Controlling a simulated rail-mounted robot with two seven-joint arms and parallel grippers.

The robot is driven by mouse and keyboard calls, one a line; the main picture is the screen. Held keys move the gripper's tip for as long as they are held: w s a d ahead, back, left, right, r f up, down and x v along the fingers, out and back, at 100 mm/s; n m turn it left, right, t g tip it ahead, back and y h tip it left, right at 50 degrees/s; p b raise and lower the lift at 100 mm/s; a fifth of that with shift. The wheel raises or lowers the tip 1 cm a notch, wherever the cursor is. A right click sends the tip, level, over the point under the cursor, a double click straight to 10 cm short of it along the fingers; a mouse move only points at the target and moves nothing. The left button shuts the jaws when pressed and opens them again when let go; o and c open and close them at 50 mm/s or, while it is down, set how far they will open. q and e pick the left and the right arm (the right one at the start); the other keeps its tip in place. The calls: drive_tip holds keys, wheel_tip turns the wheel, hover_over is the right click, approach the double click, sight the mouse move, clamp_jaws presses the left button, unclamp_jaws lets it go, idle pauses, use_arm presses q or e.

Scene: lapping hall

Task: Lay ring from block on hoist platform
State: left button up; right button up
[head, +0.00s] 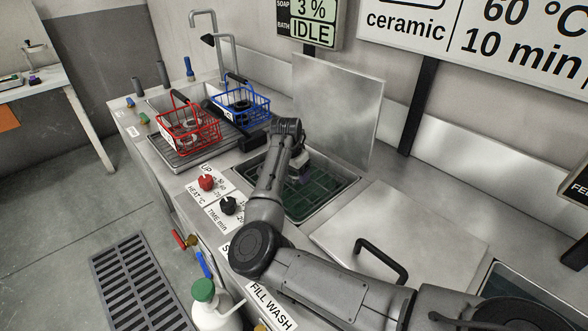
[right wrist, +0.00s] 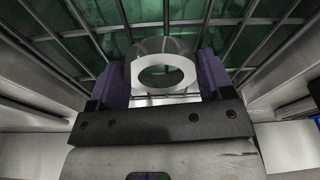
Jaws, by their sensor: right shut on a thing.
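My right gripper (right wrist: 160,82) is shut on a pale, glossy ring (right wrist: 162,59), its purple pads on either side of it. In the head view my right gripper (head: 298,175) points down into the open tank, over the wire grid platform (head: 312,203). The grid also shows behind the ring in the right wrist view (right wrist: 70,33). I cannot tell whether the ring touches the grid. My forearm and hand hide part of the tank. I cannot make out the block. My left gripper is not in view.
A raised lid (head: 335,110) stands behind the tank. A closed lid with a black handle (head: 381,262) lies to its right. Knobs (head: 228,205) line the front.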

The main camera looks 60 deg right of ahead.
drive_tip(key=shift+f, duration=0.4)
drive_tip(key=o, duration=1.2)
drive_tip(key=shift+w+d, duration=0.1)
drive_tip(key=shift+w, duration=0.05)
